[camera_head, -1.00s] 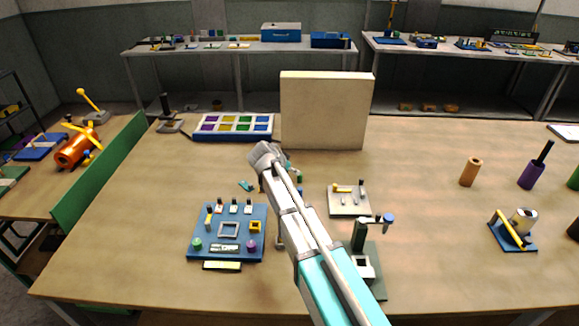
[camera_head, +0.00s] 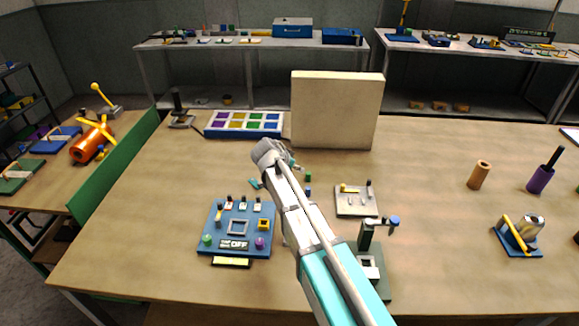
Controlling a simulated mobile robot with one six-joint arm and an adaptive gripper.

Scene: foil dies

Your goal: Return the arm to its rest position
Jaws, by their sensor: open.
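My arm reaches from the bottom edge up over the table (camera_head: 120,270), with teal and white links and a grey joint at its far end. That joint is over the middle of the table, short of the upright cream panel (camera_head: 337,112). I see nothing held.
A blue control board (camera_head: 210,247) reading OFF lies left of my arm. A small pale plate (camera_head: 352,207) and a dark green stand (camera_head: 375,293) are close on its right. A tray of coloured squares (camera_head: 243,124) is behind. The right-hand table is mostly clear between cylinders.

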